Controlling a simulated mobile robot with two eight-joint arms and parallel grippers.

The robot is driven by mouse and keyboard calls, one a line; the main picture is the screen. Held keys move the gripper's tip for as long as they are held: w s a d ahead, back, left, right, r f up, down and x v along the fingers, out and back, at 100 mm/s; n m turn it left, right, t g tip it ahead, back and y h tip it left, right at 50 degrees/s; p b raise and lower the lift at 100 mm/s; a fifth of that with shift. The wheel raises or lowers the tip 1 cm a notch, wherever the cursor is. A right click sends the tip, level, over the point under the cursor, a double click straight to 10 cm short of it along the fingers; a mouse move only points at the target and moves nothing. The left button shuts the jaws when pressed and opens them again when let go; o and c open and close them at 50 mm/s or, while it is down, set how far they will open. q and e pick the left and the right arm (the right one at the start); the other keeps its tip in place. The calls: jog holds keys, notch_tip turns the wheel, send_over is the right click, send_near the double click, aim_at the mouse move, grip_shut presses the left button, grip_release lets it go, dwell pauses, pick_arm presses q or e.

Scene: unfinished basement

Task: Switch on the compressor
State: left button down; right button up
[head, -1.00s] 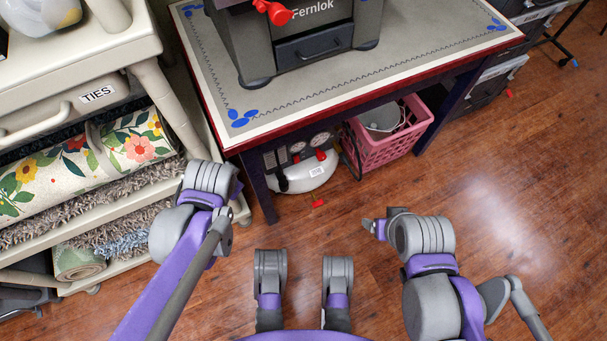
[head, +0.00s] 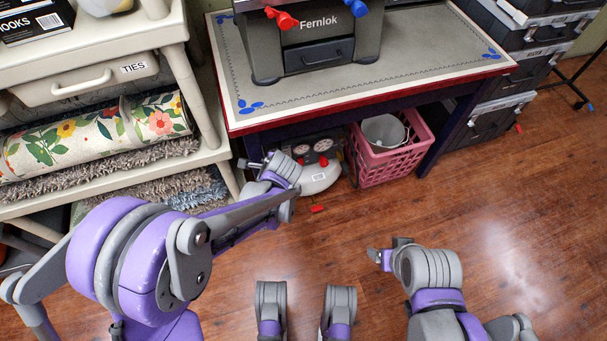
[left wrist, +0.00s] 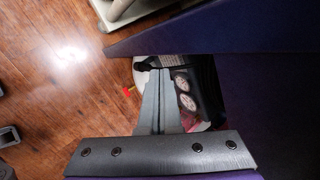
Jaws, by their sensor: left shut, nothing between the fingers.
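The compressor (head: 322,178) sits on the floor under the workbench. It has a white tank, a dark panel with two round gauges and red knobs. My left arm reaches in front of it, hiding part of its left side. My left gripper (left wrist: 160,78) is shut and empty. In the left wrist view its fingers point at the compressor's panel, with the gauges (left wrist: 184,92) just right of the fingertips. I cannot tell whether they touch. No switch can be made out clearly. My right gripper (head: 378,256) is over open floor, away from the compressor; its jaw opening is unclear.
The workbench (head: 400,90) overhangs the compressor, with a grey Fernlok machine (head: 315,35) on top. A pink crate (head: 395,165) holding a bucket stands right of the compressor. A cream shelf cart (head: 180,70) stands close on the left.

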pick_arm(q)
jog(key=w+d+f+m+t, duration=0.1)
jog(key=w+d+f+m, duration=0.1)
jog(key=d+f+m, duration=0.4)
jog(key=w+d+f+m+t, duration=0.2)
jog(key=d+f+m, duration=0.5)
jog(key=f, duration=0.9)
jog(key=shift+w+f+m+t+y, duration=0.3)
jog(key=shift+w+f+m, duration=0.1)
jog(key=shift+w+m, duration=0.35)
pick_arm(e)
jog(key=shift+w+a, duration=0.1)
jog(key=shift+w, duration=0.1)
pick_arm(q)
jog(key=shift+a, duration=0.1)
